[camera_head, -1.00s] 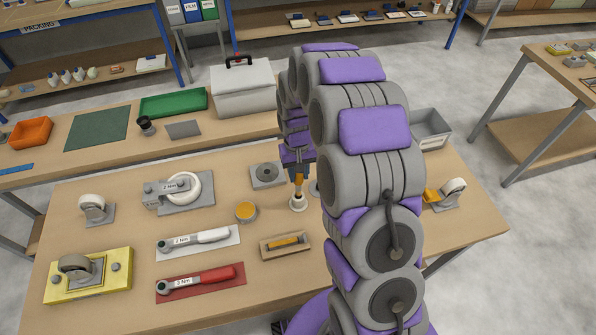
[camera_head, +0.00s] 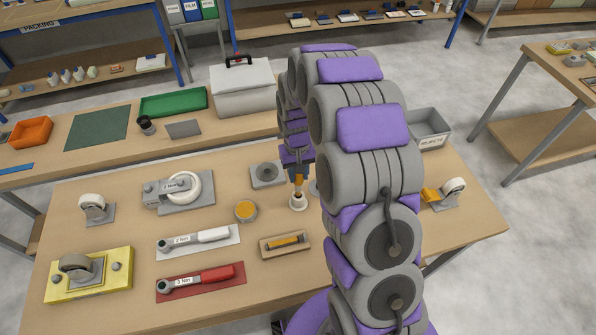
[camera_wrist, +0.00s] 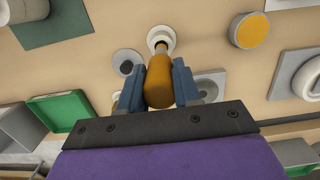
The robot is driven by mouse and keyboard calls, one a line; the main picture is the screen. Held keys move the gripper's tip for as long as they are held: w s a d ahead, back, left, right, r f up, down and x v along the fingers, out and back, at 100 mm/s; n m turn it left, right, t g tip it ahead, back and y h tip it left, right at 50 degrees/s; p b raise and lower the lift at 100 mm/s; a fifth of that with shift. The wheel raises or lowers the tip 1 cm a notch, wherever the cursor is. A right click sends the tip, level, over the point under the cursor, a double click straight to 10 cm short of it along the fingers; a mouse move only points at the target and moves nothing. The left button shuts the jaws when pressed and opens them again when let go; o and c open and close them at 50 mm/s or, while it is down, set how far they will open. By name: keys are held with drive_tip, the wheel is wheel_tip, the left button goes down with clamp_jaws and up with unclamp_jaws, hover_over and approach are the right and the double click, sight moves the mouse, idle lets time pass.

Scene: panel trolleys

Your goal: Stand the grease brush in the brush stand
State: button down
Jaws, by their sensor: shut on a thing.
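My gripper (camera_head: 298,177) points down over the middle of the bench. In the wrist view, its two blue fingers (camera_wrist: 159,87) are shut on the thick orange handle of the grease brush (camera_wrist: 159,80). The brush is about upright in the head view. The brush stand (camera_head: 298,204) is a small white round holder directly below the gripper; its ring also shows in the wrist view (camera_wrist: 170,32). The brush's narrow lower end is at the stand's opening and appears to be inside it. The bristles are hidden, and I cannot tell how deep they sit.
A wooden tray (camera_head: 266,254) with an orange-handled item lies in front of the stand. An orange-topped round tin (camera_head: 246,211) is to its left, and a grey block with a round part (camera_head: 266,174) is behind. Torque wrenches and casters occupy the left side.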

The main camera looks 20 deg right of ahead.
sight(298, 183)
drive_tip(key=shift+f, duration=2.75)
drive_tip(key=c, duration=0.7)
unclamp_jaws()
drive_tip(key=shift+w+r+p, duration=0.25)
drive_tip(key=shift+w+r, duration=0.05)
drive_tip(key=shift+r, duration=2.55)
drive_tip(key=shift+w+r+p, duration=0.25)
drive_tip(key=shift+w+r, duration=0.1)
drive_tip(key=shift+r, duration=2.5)
drive_tip(key=shift+w+r+p, duration=0.25)
drive_tip(key=shift+w+r, duration=0.05)
drive_tip(key=shift+r, duration=2.55)
